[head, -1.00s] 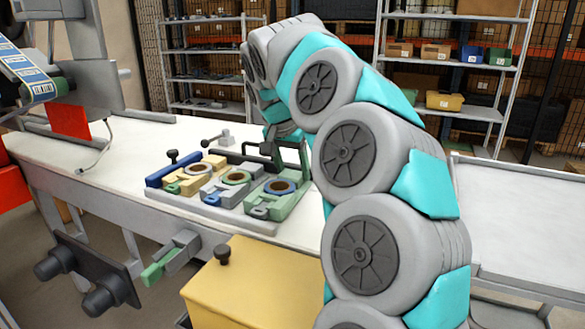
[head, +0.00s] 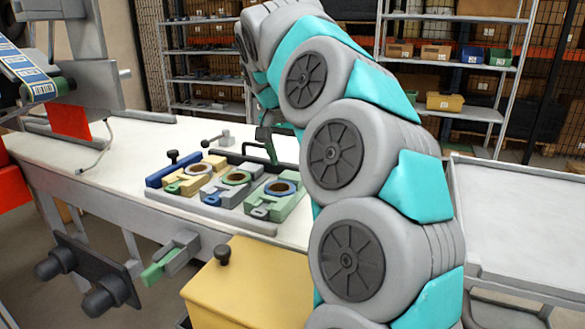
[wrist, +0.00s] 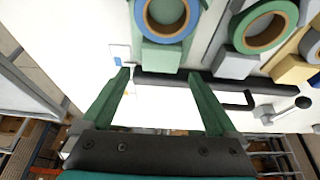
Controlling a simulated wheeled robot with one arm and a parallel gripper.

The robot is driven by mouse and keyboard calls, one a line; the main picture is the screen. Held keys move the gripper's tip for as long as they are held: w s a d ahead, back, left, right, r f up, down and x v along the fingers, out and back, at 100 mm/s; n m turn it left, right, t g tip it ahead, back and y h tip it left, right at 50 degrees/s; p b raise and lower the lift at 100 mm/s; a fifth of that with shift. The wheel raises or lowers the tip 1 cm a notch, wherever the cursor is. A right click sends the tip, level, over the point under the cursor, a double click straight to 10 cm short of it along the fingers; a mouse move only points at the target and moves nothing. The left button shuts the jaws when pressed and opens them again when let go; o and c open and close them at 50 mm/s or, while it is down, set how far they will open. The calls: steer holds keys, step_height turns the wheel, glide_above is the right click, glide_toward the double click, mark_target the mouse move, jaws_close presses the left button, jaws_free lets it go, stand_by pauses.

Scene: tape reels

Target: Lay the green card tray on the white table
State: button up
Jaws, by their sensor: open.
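The green card tray (head: 262,199) carries a reel with a blue ring and sits at the right end of a row of trays on the long white table (head: 120,150). In the wrist view the green tray's block end (wrist: 160,55) and blue-ringed reel show at the top. My gripper (head: 268,146) is at the far side of the tray row, partly hidden by my arm. In the wrist view my gripper (wrist: 160,73) has its two green fingers wide apart and holds nothing. The block end lies just beyond the fingertips, roughly centred between them.
A grey tray (head: 222,193) and a yellow tray (head: 187,185) with reels stand to the left. A black bar (wrist: 160,79) crosses near the fingertips. A yellow box (head: 250,285) stands in front. Another white-topped table (head: 515,215) at right is bare.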

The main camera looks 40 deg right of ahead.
steer(key=v, duration=0.8)
steer(key=shift+r, duration=0.4)
steer(key=shift+a, duration=0.1)
stand_by(1.1)
